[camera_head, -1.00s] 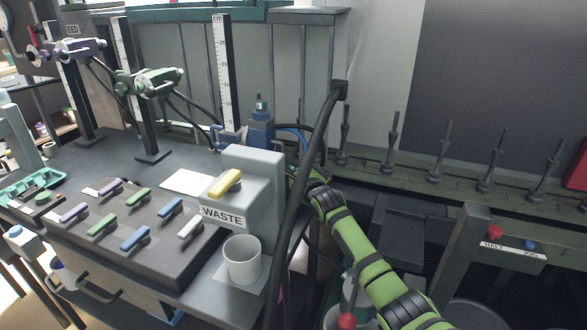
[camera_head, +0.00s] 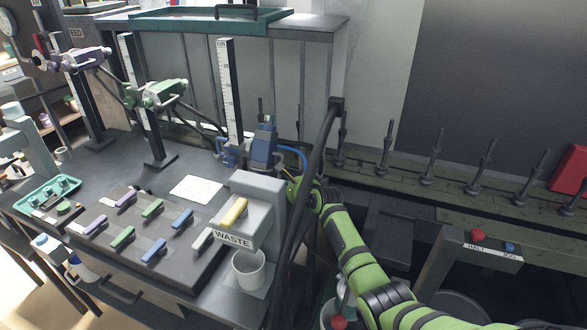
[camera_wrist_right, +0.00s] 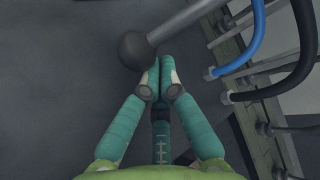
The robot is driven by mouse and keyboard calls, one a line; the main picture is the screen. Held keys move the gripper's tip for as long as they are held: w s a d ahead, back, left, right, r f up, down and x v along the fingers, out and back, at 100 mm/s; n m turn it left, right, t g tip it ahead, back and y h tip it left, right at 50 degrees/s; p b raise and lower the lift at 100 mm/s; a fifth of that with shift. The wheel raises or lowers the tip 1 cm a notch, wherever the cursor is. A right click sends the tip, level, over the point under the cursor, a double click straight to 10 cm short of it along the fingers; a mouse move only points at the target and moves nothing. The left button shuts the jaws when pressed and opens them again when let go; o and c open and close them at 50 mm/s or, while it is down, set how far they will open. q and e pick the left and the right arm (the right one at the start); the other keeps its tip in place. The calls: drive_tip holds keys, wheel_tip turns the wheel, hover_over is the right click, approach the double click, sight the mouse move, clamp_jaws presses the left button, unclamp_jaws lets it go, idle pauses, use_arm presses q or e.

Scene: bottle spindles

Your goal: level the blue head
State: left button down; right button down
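The blue head (camera_head: 263,146) sits low beside a tall post with a centimetre ruler (camera_head: 230,90), behind the grey WASTE box. A blue clamp (camera_head: 229,152) shows at the post's foot. Whether the head is level is hard to tell. My green right arm reaches in from the lower right; its gripper (camera_head: 292,188) is largely hidden behind the box and a black hose. In the right wrist view its teal fingers (camera_wrist_right: 160,76) are together, with nothing visible between them, beside a dark ball knob (camera_wrist_right: 134,49) on a rod. My left gripper is out of view.
The green head (camera_head: 163,94) and purple head (camera_head: 88,58) stand higher on posts to the left. A panel of coloured levers (camera_head: 150,240), the WASTE box (camera_head: 258,190) and a white cup (camera_head: 249,270) are in front. The black hose (camera_head: 306,190) arches beside my arm.

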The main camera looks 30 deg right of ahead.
drive_tip(key=shift+s+a+r+m+g+y+p, duration=0.3)
drive_tip(key=shift+a+r+m+g+y+p, duration=0.15)
drive_tip(key=shift+p, duration=1.05)
drive_tip(key=shift+s+a+r+m+g+y+p, duration=0.3)
drive_tip(key=shift+a+r+g+p, duration=0.2)
drive_tip(key=shift+p, duration=0.95)
drive_tip(key=a+r+g+y+p, duration=0.1)
drive_tip(key=p, duration=0.2)
drive_tip(key=shift+s+r+m+g, duration=0.1)
drive_tip(key=shift+s+m+g, duration=0.15)
drive_tip(key=shift+s+m, duration=0.15)
drive_tip(key=shift+s+a+r+m+g+y+p, duration=0.15)
drive_tip(key=shift+r+m+g+y+p, duration=0.1)
drive_tip(key=shift+r+y+p, duration=0.15)
drive_tip(key=shift+s+a+r+m+g+y+p, duration=0.15)
drive_tip(key=shift+g+y+p, duration=0.1)
drive_tip(key=shift+p, duration=0.2)
drive_tip(key=shift+s+a+r+m+g+y+p, duration=0.2)
drive_tip(key=shift+r+m+g+y, duration=0.1)
drive_tip(key=shift+r+g+y, duration=0.15)
drive_tip(key=shift+s+a+r+m+g+y+p, duration=0.15)
drive_tip(key=shift+r+m+g+y, duration=0.1)
drive_tip(key=shift+r+g+y, duration=0.15)
drive_tip(key=shift+s+a+r+p, duration=0.1)
drive_tip(key=shift+s+r+p, duration=0.05)
drive_tip(key=shift+r+p, duration=0.35)
